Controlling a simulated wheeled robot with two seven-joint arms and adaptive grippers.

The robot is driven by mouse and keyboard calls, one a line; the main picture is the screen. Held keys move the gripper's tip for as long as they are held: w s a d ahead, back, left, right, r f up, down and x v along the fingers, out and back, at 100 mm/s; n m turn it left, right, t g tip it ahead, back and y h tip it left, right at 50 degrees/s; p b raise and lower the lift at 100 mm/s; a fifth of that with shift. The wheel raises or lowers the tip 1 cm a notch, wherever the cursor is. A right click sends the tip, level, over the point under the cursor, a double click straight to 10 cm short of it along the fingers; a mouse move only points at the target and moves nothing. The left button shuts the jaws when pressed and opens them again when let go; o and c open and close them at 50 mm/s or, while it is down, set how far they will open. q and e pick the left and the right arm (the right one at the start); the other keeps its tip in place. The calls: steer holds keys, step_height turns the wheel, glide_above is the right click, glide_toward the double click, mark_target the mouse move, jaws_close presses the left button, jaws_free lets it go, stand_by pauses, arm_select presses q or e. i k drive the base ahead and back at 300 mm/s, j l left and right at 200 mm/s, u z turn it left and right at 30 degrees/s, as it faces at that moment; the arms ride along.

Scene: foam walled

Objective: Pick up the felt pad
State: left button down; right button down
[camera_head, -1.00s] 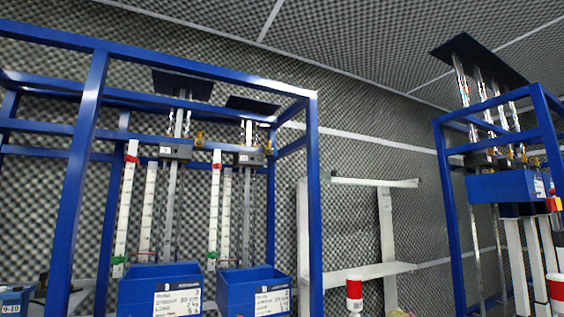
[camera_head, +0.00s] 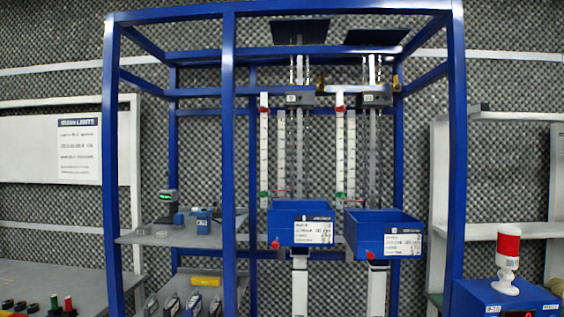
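I cannot make out a felt pad in the head view. Neither of my grippers shows in this view. Two blue bins with white labels, a left bin (camera_head: 285,232) and a right bin (camera_head: 372,246), hang inside a blue frame, and I cannot see what lies in them.
The blue frame (camera_head: 228,150) stands ahead with a grey shelf (camera_head: 190,236) on its left side. A red and white beacon (camera_head: 506,258) stands on a blue box at the lower right. A table (camera_head: 60,282) with red and green buttons is at the lower left. A white sign (camera_head: 78,148) hangs at left.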

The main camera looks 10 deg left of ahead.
mark_target(179, 223)
steer(key=i+j, duration=0.2)
steer(key=j, duration=0.2)
steer(key=i+j, duration=0.15)
steer(key=j, duration=0.2)
steer(key=i+j+z, duration=0.1)
steer(key=j, duration=0.3)
steer(key=i+j, duration=0.25)
steer(key=j, duration=0.15)
steer(key=i+j, duration=0.15)
steer(key=j, duration=0.25)
steer(key=i+j, duration=0.2)
steer(key=j, duration=0.2)
steer(key=i+j+z, duration=0.1)
steer(key=j, duration=0.3)
steer(key=i+j, duration=0.2)
steer(key=j, duration=0.2)
